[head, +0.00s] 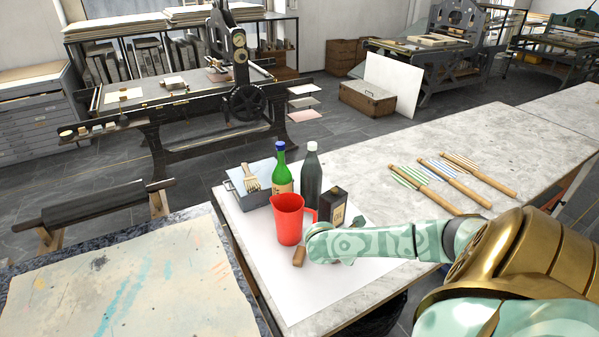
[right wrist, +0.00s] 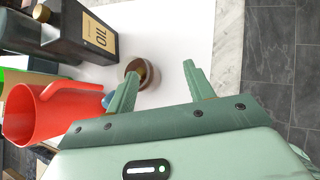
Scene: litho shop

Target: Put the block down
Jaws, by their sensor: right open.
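A small brown wooden block (head: 299,256) stands on the white sheet, just in front of the red jug. In the right wrist view a round brown piece (right wrist: 142,72), apparently the same block, shows its end beside the left finger's tip. My right gripper (right wrist: 160,74) is open, with its two fingers apart and clear space between them. In the head view the right gripper (head: 310,247) is right beside the block, its fingers largely hidden by the hand. I cannot tell whether a finger touches the block. My left gripper is not in view.
Close by on the stone table (head: 400,150) stand a red jug (head: 288,220), a green bottle (head: 281,170), a dark bottle (head: 311,175), an oil tin (head: 333,206) and a grey tray (head: 235,190) with a brush. The front white sheet (head: 300,300) is clear.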

